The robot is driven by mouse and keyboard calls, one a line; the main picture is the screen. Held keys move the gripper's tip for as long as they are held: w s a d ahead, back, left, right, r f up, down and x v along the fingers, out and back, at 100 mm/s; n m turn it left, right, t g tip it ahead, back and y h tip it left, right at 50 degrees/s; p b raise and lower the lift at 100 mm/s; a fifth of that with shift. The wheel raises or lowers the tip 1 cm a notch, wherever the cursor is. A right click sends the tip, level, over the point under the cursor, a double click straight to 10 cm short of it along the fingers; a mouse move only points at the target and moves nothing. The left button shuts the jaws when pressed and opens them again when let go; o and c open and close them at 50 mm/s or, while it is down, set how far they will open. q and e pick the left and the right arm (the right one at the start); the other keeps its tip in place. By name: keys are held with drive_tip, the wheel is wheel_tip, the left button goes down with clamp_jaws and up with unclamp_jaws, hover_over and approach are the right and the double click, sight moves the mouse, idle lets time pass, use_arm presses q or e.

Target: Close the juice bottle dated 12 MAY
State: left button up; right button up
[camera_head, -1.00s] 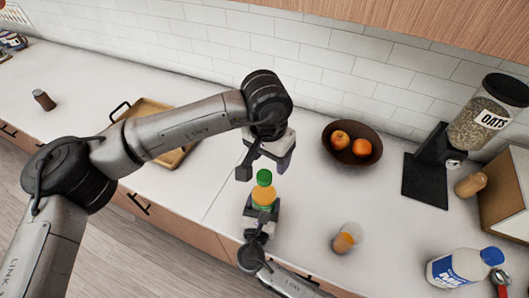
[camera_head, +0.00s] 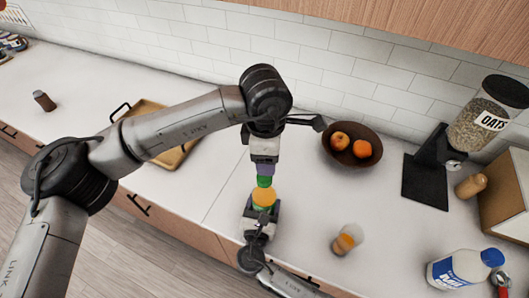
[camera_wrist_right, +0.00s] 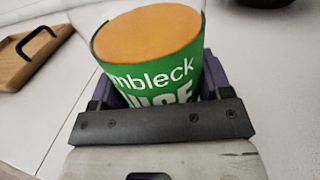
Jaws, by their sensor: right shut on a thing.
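The juice bottle (camera_head: 264,197) has orange contents, a green label and a green cap (camera_head: 264,181) at its top. My right gripper (camera_head: 261,212) is shut on its lower body and holds it at the counter's front. In the right wrist view the bottle (camera_wrist_right: 150,60) shows an orange top and part of the label, between the fingers; no date can be read. My left gripper (camera_head: 264,169) points down right over the cap, its fingertips at or touching it. It is seen edge-on, so its opening cannot be told. Whether the cap is seated is hidden.
A clear container with orange contents (camera_head: 347,240) stands to the right. A brown fruit bowl (camera_head: 338,159) is behind it. A milk jug (camera_head: 458,270) is at front right, the oats dispenser (camera_head: 478,117) behind. A tray (camera_head: 172,157) lies left, behind my left arm.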

use_arm(q)
drive_tip(key=n, duration=0.4)
drive_tip(key=shift+a, duration=0.1)
drive_tip(key=n, duration=1)
drive_tip(key=shift+a, duration=0.15)
drive_tip(key=n, duration=0.7)
drive_tip(key=shift+a+n, duration=0.1)
drive_tip(key=shift+n, duration=0.3)
drive_tip(key=n, duration=0.6)
drive_tip(key=shift+f, duration=0.1)
hover_over(264, 197)
drive_tip(key=w, duration=0.3)
drive_tip(key=shift+s+f, duration=0.15)
drive_tip(key=shift+f, duration=3.75)
